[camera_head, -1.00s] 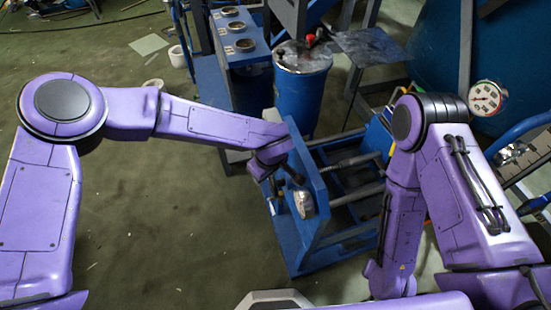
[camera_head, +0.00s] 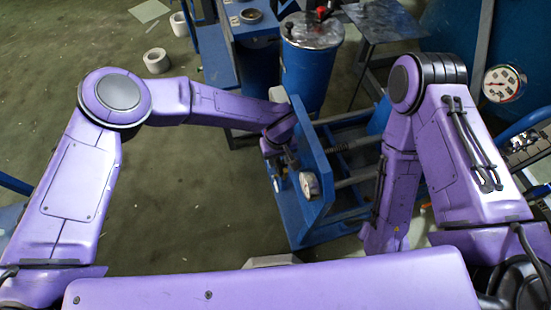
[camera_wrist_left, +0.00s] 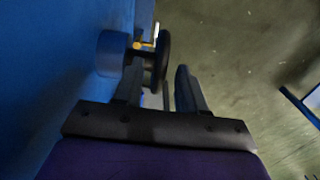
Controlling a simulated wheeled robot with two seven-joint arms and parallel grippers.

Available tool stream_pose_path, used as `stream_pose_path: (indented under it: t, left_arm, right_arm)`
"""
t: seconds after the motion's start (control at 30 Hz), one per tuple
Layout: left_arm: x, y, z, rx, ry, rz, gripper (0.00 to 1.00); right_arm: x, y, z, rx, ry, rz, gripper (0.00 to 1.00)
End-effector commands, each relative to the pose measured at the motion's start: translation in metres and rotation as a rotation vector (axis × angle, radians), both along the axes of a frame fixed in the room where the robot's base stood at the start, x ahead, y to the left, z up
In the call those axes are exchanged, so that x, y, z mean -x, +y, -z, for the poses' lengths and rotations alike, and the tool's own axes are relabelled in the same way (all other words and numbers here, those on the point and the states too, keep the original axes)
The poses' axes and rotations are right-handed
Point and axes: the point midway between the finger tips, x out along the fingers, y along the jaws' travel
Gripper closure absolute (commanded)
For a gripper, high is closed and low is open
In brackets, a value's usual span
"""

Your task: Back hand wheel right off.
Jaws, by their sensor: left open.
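In the left wrist view a dark round hand wheel (camera_wrist_left: 164,58) stands edge-on beside a blue wall, with a grey cylinder (camera_wrist_left: 111,53) and a small yellow part next to it. My left gripper (camera_wrist_left: 160,85) is open, with one finger on each side of the wheel's line. I cannot tell whether a finger touches it. In the head view my left gripper (camera_head: 292,158) is at the left face of the blue press frame (camera_head: 316,150), mostly hidden by its wrist. The wheel is not clear there. My right arm hangs right of the frame; its gripper is out of sight.
Another gauge (camera_head: 503,83) is at the right. The floor left of the frame is clear.

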Motion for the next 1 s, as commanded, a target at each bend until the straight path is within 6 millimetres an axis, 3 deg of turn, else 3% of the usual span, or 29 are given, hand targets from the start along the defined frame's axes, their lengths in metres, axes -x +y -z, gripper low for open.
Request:
stream_pose_path:
  t: [0.2,0.4,0.43,0.53,0.57,0.77,0.87,1.0]
  left_arm:
    - [0.0,0.0,0.019,0.0,-0.001,0.001,0.6]
    - [0.0,0.0,0.02,0.0,-0.001,0.0,0.6]
    - [0.0,0.0,0.02,0.0,-0.001,0.0,0.63]
    - [0.0,0.0,0.02,-0.001,-0.001,0.0,0.95]
    - [0.0,0.0,0.02,-0.001,-0.001,0.0,1.0]
    - [-0.001,0.0,0.022,0.002,0.018,-0.003,1.0]
    - [-0.004,0.001,0.026,0.016,0.087,-0.01,1.0]
    - [-0.009,0.002,0.032,0.045,0.233,-0.01,1.0]
  right_arm:
    - [0.0,0.0,-0.004,0.0,0.0,0.0,0.55]
    - [0.0,0.0,-0.004,0.0,0.0,0.0,0.55]
    - [0.0,0.0,-0.004,0.0,0.0,0.0,0.55]
    - [0.0,0.0,-0.004,0.0,0.0,0.0,0.55]
    - [0.0,0.0,-0.004,0.0,0.0,0.0,0.55]
    - [0.0,0.0,0.0,0.0,0.0,0.0,0.55]
    - [0.0,0.0,0.013,0.0,0.0,0.0,0.55]
    - [0.0,0.0,0.044,0.0,0.0,0.0,0.55]
